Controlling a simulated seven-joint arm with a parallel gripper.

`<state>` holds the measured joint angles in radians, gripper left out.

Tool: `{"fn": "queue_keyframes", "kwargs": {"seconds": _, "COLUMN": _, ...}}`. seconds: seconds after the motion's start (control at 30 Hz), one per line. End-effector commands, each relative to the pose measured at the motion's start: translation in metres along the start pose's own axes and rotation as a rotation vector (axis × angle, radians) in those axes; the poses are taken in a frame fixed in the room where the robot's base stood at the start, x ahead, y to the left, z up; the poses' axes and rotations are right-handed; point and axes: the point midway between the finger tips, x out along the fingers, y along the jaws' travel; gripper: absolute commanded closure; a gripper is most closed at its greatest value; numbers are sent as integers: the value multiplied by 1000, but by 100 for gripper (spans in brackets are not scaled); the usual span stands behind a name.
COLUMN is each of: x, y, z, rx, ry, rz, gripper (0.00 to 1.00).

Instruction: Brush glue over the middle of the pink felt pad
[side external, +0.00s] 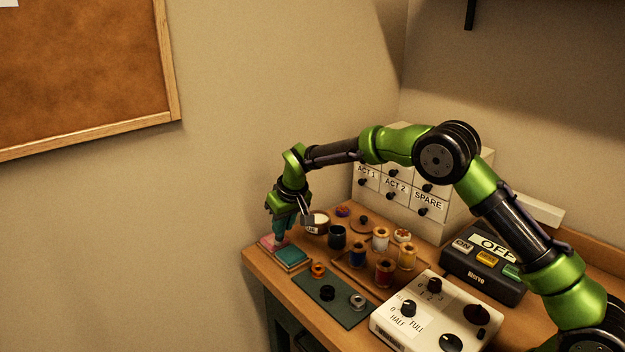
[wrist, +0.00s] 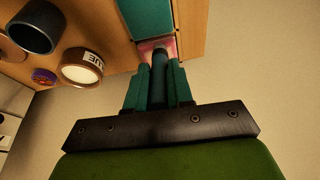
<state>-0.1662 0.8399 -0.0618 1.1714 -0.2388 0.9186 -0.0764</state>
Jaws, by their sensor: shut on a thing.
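The pink felt pad (side external: 267,242) lies at the far left corner of the table in the side view, and part of it (wrist: 172,44) shows beyond my fingertips in the wrist view. My gripper (side external: 282,236) points down over it, shut on a dark-handled brush (wrist: 159,92). The brush's tip end is over or on the pink pad; whether it touches I cannot tell. A brown glue pot (side external: 317,222) with a white, open-looking top stands just right of my gripper; it also shows in the wrist view (wrist: 82,73). No glue on the pad can be made out.
A teal pad (side external: 293,255) lies beside the pink one. A dark cup (side external: 337,237) and several thread spools (side external: 384,270) stand to the right. A green mat (side external: 335,297) holds small round parts. A white control box (side external: 420,325) is at the front.

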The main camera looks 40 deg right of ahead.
Motion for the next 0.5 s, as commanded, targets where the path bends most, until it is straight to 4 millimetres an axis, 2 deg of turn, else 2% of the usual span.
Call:
{"fn": "queue_keyframes", "kwargs": {"seconds": 0.17, "x": 9, "y": 1, "z": -14, "rx": -1, "ry": -1, "rz": 4, "gripper": 100}}
{"fn": "queue_keyframes", "kwargs": {"seconds": 0.5, "x": 16, "y": 1, "z": -27, "rx": -1, "ry": -5, "rz": 4, "gripper": 100}}
